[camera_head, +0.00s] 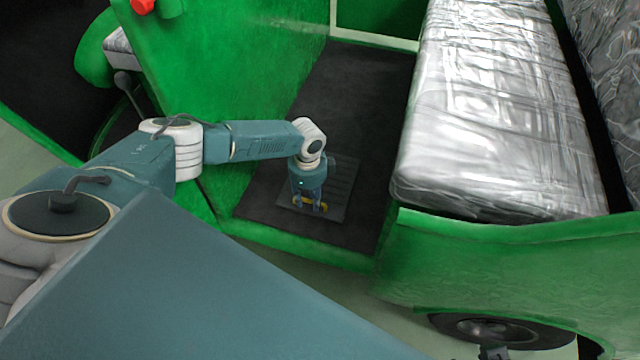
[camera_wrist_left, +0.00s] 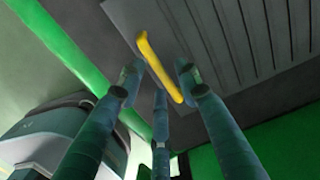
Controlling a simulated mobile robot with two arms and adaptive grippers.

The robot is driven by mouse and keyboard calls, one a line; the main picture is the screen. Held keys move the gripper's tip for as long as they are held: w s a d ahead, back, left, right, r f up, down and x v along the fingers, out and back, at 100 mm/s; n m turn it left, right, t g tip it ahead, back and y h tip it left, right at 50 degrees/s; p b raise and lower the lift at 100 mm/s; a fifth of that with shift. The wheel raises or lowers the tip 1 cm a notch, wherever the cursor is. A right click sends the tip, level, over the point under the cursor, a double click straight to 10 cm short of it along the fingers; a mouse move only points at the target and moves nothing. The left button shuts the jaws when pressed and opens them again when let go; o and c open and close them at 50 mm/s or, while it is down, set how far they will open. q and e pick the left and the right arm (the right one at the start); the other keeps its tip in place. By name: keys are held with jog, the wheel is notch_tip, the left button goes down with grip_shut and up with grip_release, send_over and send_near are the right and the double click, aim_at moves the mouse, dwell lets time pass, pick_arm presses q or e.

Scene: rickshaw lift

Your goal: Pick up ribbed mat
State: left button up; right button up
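The ribbed mat (camera_head: 340,184) is a dark grey ribbed panel lying flat on the dark floor of the green rickshaw. It has a yellow handle (camera_head: 323,207) along its near edge. My left gripper (camera_head: 309,204) points down at the handle. In the left wrist view the ribbed mat (camera_wrist_left: 240,40) fills the upper right. The yellow handle (camera_wrist_left: 158,66) runs between the spread fingers of my left gripper (camera_wrist_left: 158,80). The fingers are open, and I cannot tell whether any touches the handle.
A green side wall (camera_head: 240,60) stands left of the floor space. A seat wrapped in silvery plastic (camera_head: 490,100) stands on the right. A low green sill (camera_head: 300,245) borders the floor at the front. A wheel (camera_head: 490,328) shows at the lower right, with a small dark part below it.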

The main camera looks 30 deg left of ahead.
pick_arm(q)
jog(key=shift+f, duration=1.1)
pick_arm(e)
jog(key=shift+s+r, duration=0.15)
jog(key=shift+r, duration=0.05)
pick_arm(q)
jog(key=shift+r, duration=0.1)
grip_shut()
jog(key=shift+w, duration=0.1)
jog(key=shift+r, duration=0.15)
